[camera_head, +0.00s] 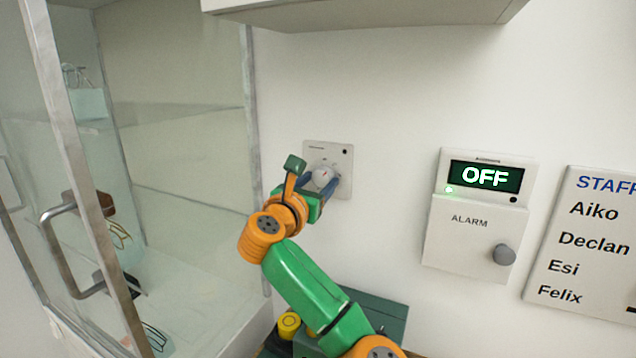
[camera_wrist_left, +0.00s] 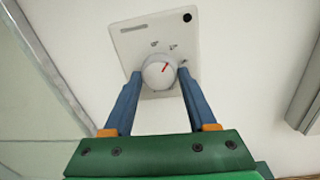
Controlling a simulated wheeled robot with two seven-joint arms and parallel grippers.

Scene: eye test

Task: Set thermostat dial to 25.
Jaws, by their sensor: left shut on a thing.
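The thermostat (camera_head: 342,155) is a pale square plate on the wall with a round white dial (camera_head: 323,177). In the left wrist view the dial (camera_wrist_left: 158,71) has a red pointer tilted up and to the right. The small marks on the plate (camera_wrist_left: 130,42) around the dial are too small to read. My left gripper (camera_head: 326,184) is at the dial, and in the left wrist view its blue fingers (camera_wrist_left: 158,80) stand on either side of the dial, shut on it. My right gripper is not in view.
An alarm box (camera_head: 470,232) with a display reading OFF and a grey knob (camera_head: 503,255) is on the wall to the right. Beside it hangs a staff list (camera_head: 590,240). A glass cabinet (camera_head: 170,150) stands on the left. A cabinet (camera_head: 370,12) overhangs above.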

